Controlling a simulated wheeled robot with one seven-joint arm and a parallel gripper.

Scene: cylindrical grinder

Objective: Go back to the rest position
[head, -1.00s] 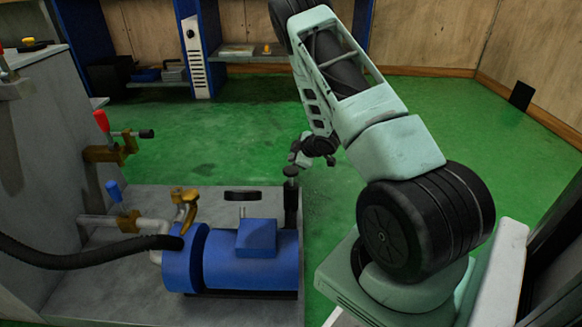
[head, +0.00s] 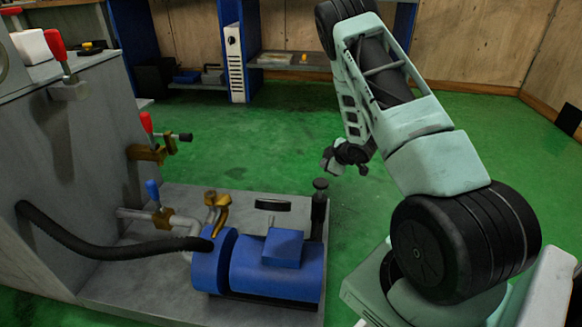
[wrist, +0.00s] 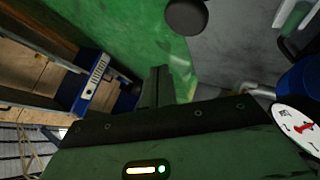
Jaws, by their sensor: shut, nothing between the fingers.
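My gripper (head: 332,162) hangs at the end of my pale green arm in the head view, above the green floor. It is just beyond and right of the black post at the pump base. In the wrist view its dark fingers (wrist: 157,88) are shut together with nothing between them. The fingers touch nothing that I can see. My arm is bent, with its upper part reaching up and away and its wrist hanging low.
A blue motor pump (head: 270,262) sits on a grey plate (head: 130,290), with a black post (head: 319,205) at its corner. A grey machine cabinet (head: 70,150) with red-handled valves stands left. A blue shelf (head: 240,50) stands behind. Green floor (head: 440,130) is open beyond my arm.

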